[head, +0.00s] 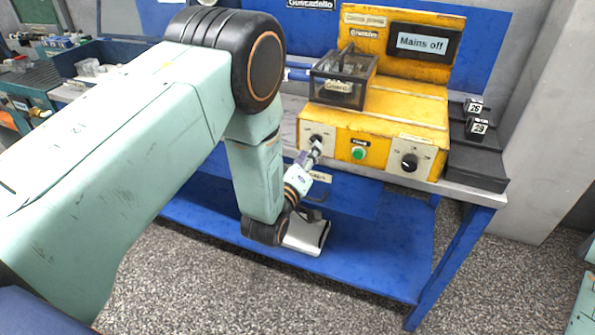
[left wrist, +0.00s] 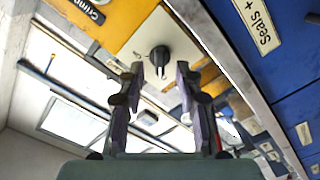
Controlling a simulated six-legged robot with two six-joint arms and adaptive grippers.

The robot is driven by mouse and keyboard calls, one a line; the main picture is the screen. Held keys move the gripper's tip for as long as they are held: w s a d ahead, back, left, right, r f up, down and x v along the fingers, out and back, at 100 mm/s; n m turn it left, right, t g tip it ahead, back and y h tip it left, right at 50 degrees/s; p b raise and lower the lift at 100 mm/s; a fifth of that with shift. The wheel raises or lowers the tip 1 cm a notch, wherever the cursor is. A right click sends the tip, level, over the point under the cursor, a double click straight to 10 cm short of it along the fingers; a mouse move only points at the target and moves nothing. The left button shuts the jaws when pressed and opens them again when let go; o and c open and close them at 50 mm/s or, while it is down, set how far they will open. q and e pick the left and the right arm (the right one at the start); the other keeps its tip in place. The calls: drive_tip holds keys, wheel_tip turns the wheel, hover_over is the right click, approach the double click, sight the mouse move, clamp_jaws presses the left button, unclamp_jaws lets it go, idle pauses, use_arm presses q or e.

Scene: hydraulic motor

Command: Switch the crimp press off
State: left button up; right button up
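The yellow crimp press (head: 375,125) stands on the bench in the head view. Its dark display (head: 423,42) reads "Mains off". Its front carries a green button (head: 358,154), a black rotary knob (head: 409,162) at the right and a second knob plate at the left. In the left wrist view, a black knob (left wrist: 159,56) on a pale plate shows between and just beyond the fingertips of my left gripper (left wrist: 160,70), which is open. Contact cannot be told. My right gripper is out of view.
A clear-sided guard box (head: 342,77) sits on the press. Small black blocks (head: 476,118) stand on a dark tray at its right. Blue drawers labelled "Seals" (left wrist: 268,35) lie close by in the left wrist view. A blue shelf (head: 385,262) is below the bench.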

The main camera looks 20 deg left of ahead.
use_arm(q)
drive_tip(key=s, duration=0.8)
drive_tip(key=shift+s+a, duration=0.15)
drive_tip(key=shift+s, duration=0.05)
drive_tip(key=s+a+f+m+g, duration=0.2)
drive_tip(key=s+f+m+g, duration=0.4)
drive_tip(key=s+f+g, duration=0.65)
drive_tip(key=s+f+m+g, duration=0.1)
drive_tip(key=s+f+g, duration=0.1)
drive_tip(key=s, duration=0.9)
drive_tip(key=s+a+f+m+g, duration=0.1)
drive_tip(key=s+f+g, duration=0.2)
drive_tip(key=s, duration=0.9)
wheel_tip(320, 180, down, 2)
drive_tip(key=shift+a+f+y, duration=0.25)
drive_tip(key=shift+a+y, duration=0.05)
drive_tip(key=shift+g, duration=0.25)
